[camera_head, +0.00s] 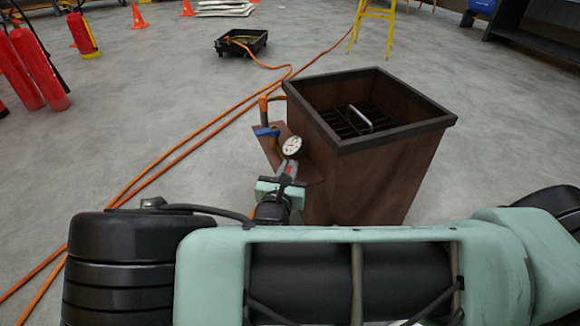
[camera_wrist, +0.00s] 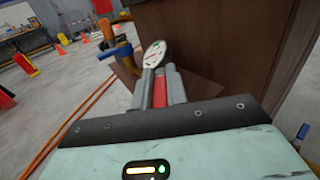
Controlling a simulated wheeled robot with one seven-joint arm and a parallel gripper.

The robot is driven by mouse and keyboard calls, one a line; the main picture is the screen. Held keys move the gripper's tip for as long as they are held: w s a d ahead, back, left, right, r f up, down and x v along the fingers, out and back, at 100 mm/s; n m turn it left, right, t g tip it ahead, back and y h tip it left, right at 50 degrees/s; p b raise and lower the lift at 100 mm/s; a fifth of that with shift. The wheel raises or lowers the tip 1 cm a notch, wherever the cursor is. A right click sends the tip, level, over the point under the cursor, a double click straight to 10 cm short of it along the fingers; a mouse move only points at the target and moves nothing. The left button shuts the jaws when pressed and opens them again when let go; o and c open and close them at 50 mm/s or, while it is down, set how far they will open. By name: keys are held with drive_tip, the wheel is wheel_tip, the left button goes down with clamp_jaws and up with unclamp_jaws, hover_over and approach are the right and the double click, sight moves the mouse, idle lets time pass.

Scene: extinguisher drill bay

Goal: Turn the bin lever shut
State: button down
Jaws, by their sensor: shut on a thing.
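The brown bin (camera_head: 375,180) stands right of centre with a dark rim and an open top. A white round gauge (camera_head: 292,147) is mounted at its left side, and it also shows in the wrist view (camera_wrist: 154,54). My gripper (camera_head: 287,171) is low at the bin's left side, just below the gauge. In the wrist view its grey fingers (camera_wrist: 160,85) are shut on a red lever (camera_wrist: 160,92). The lever's far end and pivot are hidden by the fingers and gauge. A separate blue handle (camera_head: 267,132) sits on a brass-coloured pipe beside the gauge.
A brown plate (camera_head: 267,148) juts out left of the bin. Orange hoses (camera_head: 190,133) run across the floor to the left. Red extinguishers (camera_head: 38,68) stand at far left. A black tray (camera_head: 241,43) and a yellow stand (camera_head: 373,28) are behind. Open floor lies at left and right.

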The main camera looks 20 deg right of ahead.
drive_tip(key=m+g+h, duration=0.1)
drive_tip(key=m+g+h+p, duration=0.1)
drive_tip(key=g+h, duration=0.1)
drive_tip(key=shift+w+a+m, duration=0.3)
drive_tip(key=shift+a+m, duration=0.05)
drive_tip(key=shift+m, duration=0.05)
drive_tip(key=m+g+h, duration=0.2)
drive_tip(key=g, duration=0.1)
drive_tip(key=shift+w+a+m+h, duration=0.2)
drive_tip(key=shift+w+m+h, duration=0.15)
drive_tip(key=shift+m+h, duration=0.05)
drive_tip(key=m+g+h, duration=0.1)
drive_tip(key=g, duration=0.1)
drive_tip(key=w+m+g, duration=0.1)
drive_tip(key=m+g, duration=0.1)
drive_tip(key=g, duration=0.1)
drive_tip(key=shift+a+f+h+b, duration=0.2)
drive_tip(key=shift+h+b, duration=0.1)
drive_tip(key=shift+h, duration=0.1)
drive_tip(key=shift+w+r+m+g+b, duration=0.15)
drive_tip(key=shift+m+g+b, duration=0.2)
drive_tip(key=shift+m+g, duration=0.4)
drive_tip(key=shift+w+f+m+g+b, duration=0.1)
drive_tip(key=shift+m+g+b, duration=0.3)
drive_tip(key=shift+g, duration=0.65)
drive_tip(key=shift+r+m+g, duration=0.15)
drive_tip(key=shift+m+g, duration=0.1)
drive_tip(key=shift+g, duration=0.15)
drive_tip(key=c, duration=1.4)
unclamp_jaws()
